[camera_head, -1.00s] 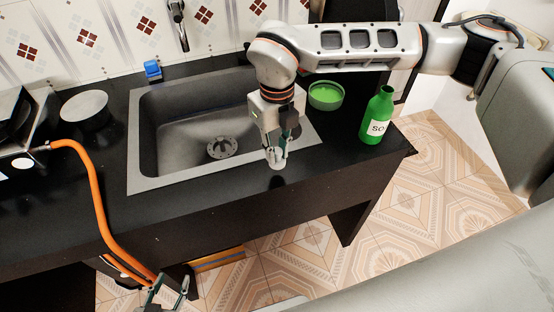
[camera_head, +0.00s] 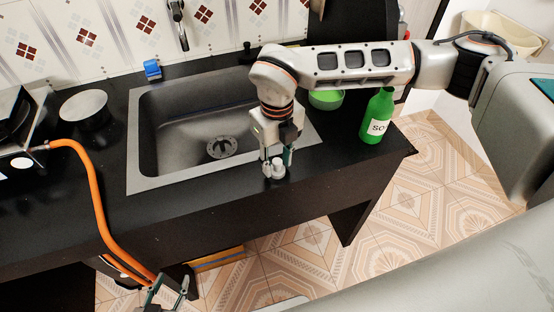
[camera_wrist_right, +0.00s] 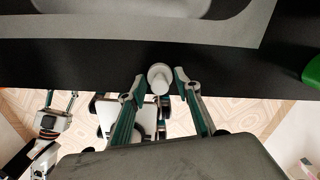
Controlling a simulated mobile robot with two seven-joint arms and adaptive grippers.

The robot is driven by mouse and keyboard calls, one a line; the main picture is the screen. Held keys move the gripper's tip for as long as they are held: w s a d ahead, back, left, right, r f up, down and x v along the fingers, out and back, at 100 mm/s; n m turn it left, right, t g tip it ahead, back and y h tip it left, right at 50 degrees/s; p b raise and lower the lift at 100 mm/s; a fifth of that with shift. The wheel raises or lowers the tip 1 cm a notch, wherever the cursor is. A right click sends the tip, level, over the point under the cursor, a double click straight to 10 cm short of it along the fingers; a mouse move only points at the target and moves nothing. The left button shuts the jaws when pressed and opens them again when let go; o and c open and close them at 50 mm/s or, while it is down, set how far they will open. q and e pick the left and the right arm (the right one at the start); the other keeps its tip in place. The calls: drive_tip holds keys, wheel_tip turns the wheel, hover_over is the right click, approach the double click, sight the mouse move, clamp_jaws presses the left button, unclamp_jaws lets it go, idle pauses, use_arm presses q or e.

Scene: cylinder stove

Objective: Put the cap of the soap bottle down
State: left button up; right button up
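The small light-grey cap (camera_head: 278,169) stands on the black counter's front strip, between the sink and the front edge. It also shows in the right wrist view (camera_wrist_right: 160,78). My right gripper (camera_head: 276,164) is open around the cap; in the right wrist view its two fingers (camera_wrist_right: 160,83) stand on either side with gaps to the cap. The green soap bottle (camera_head: 376,108) stands upright and uncapped at the counter's right end; part of its green side shows in the right wrist view (camera_wrist_right: 313,72). My left gripper (camera_head: 168,290) is low in front of the counter, fingers apart and empty.
The sink (camera_head: 190,130) lies left of my right gripper. A green bowl (camera_head: 326,101) is behind it, partly hidden by my arm. A blue item (camera_head: 152,70) sits at the back, and an orange hose (camera_head: 93,195) hangs over the counter's left front.

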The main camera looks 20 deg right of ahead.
sight(277, 161)
drive_tip(key=shift+r, duration=0.2)
wheel_tip(277, 161, up, 12)
idle(0.4)
idle(0.4)
